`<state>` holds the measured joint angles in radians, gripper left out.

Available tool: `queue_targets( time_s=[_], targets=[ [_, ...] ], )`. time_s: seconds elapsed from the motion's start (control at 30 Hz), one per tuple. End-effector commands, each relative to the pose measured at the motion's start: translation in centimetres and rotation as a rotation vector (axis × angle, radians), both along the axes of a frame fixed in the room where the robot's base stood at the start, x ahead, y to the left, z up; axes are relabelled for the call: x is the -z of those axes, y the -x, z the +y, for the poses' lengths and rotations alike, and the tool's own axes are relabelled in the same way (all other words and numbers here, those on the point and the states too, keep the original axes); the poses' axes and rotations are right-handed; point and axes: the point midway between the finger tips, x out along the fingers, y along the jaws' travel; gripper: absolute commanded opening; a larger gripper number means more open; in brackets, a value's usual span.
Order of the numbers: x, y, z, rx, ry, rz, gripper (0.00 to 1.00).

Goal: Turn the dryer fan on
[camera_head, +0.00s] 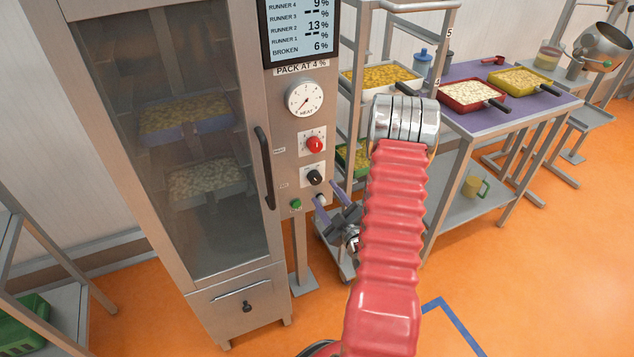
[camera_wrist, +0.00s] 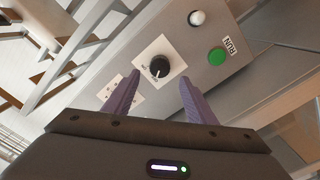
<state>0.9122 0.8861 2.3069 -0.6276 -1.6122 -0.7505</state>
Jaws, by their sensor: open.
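The dryer (camera_head: 168,22) is a steel cabinet with a glass door and a control panel on its right. A black knob (camera_head: 314,177) on a white plate sits low on the panel, below a red knob (camera_head: 314,145). The black knob also shows in the wrist view (camera_wrist: 159,67), its white pointer mark toward my gripper; its label is too small to read. My gripper (camera_head: 329,204) is open and empty, just below and right of the black knob. In the wrist view its purple fingers (camera_wrist: 160,80) are apart, with the knob seen between and beyond the tips.
A green button (camera_wrist: 217,56) labelled RUN and a white round part (camera_wrist: 197,18) are beside the knob. A dial (camera_head: 304,98) and a display (camera_head: 300,30) are higher up. The door handle (camera_head: 265,168) is left of the panel; a rack (camera_head: 366,30) stands close right.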

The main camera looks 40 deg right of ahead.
Motion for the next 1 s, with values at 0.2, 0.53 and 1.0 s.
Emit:
queue_targets(
  time_s=[0.2,0.53,1.0],
  targets=[
    [0.0,-3.4,-0.9,-0.001,0.001,-0.001,0.51],
    [0.0,-6.8,-2.0,0.0,0.0,0.0,0.51],
    [0.0,-7.0,-2.1,0.001,0.0,-0.001,0.41]
  ],
)
